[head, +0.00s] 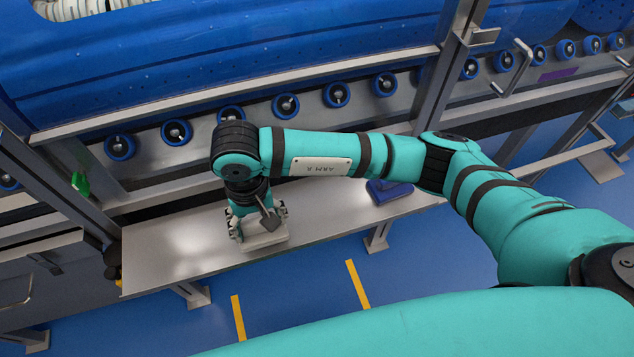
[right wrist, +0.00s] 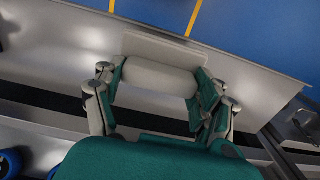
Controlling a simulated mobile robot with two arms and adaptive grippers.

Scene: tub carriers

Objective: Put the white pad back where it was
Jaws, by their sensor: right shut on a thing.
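The white pad (head: 265,243) is at the front edge of the grey bench (head: 165,240) in the head view. In the right wrist view, the pad has a pale rounded part (right wrist: 155,79) between my fingers and a flat pale plate (right wrist: 163,47) beyond it. My right gripper (head: 257,226) points down and is shut on the pad, with a finger on each side of the rounded part. I cannot tell whether the pad touches the bench or hangs just above it. The gripper hides part of the pad in the head view. My left gripper is not in view.
A dark blue block (head: 389,191) lies on the bench to the right, partly behind my arm. A row of blue rollers (head: 286,106) and a big blue tub (head: 240,55) stand behind the bench. A metal post (head: 450,65) rises at the back. The bench's left part is bare.

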